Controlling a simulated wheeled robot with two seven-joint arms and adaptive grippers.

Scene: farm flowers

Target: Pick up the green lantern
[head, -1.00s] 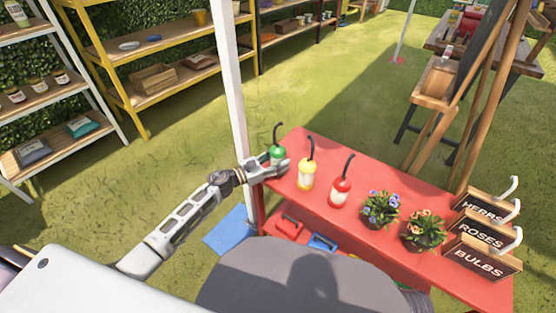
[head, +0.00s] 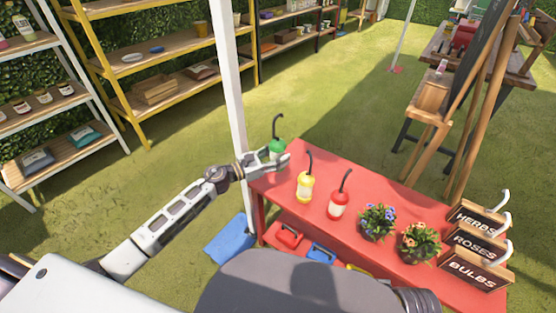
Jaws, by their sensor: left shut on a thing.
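The green lantern (head: 277,147), with a dark curved handle on top, is upright at the far left end of the red table (head: 330,160). My left gripper (head: 278,160) is shut on the green lantern, and its fingers hide the lantern's lower part. I cannot tell whether its base touches the table. A yellow lantern (head: 305,186) and a red lantern (head: 339,204) stand on the table to the right of it. My right gripper is not in view.
Two flower pots, one blue-flowered (head: 377,222) and one orange-flowered (head: 420,242), stand on the table. Signs (head: 478,265) stand at its right end. A white post (head: 232,100) rises close behind my left gripper. Shelves (head: 160,60) line the back left.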

